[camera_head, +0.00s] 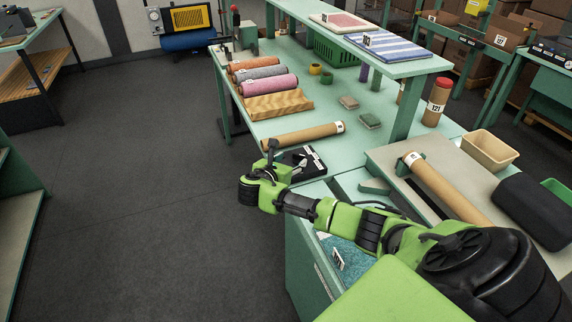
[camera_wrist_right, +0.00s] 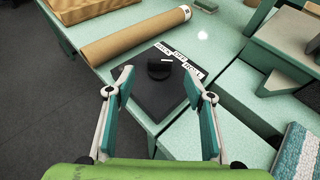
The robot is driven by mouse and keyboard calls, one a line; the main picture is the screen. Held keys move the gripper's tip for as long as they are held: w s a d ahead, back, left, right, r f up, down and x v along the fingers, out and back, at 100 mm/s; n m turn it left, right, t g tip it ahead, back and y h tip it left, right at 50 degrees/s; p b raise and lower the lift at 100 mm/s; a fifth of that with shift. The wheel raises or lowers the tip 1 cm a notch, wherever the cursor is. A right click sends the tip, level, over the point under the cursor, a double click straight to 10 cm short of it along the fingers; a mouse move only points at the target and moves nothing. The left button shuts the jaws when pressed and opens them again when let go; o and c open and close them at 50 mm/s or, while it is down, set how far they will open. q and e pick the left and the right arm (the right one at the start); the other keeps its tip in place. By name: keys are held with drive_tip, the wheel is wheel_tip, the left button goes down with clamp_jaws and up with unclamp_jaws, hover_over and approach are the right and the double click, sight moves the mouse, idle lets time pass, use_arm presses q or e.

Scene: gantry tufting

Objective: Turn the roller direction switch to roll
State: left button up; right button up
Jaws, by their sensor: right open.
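The roller direction switch is a black knob (camera_wrist_right: 160,68) on a black panel (camera_wrist_right: 153,100) at the table's corner. Three white labels lie in a row beyond the knob: what looks like BACK (camera_wrist_right: 163,48), OFF (camera_wrist_right: 180,57) and ROLL (camera_wrist_right: 193,71). A white mark on the knob's far side appears to face the middle label. My right gripper (camera_wrist_right: 158,80) is open, its two fingers spread on either side of the knob with nothing between them gripped. In the head view, the panel (camera_head: 309,166) is partly hidden by my right gripper (camera_head: 284,156). My left gripper is not in view.
A brown cardboard tube (camera_head: 305,136) lies just beyond the panel. Rolled fabrics (camera_head: 268,87) lie farther back on the green table. A second tube (camera_head: 445,188) and a tan bin (camera_head: 487,150) are at the right. The floor at the left (camera_head: 140,170) is clear.

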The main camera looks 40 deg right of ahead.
drive_tip(key=v, duration=0.3)
drive_tip(key=shift+s+a, duration=0.15)
drive_tip(key=shift+a, duration=0.1)
idle(0.5)
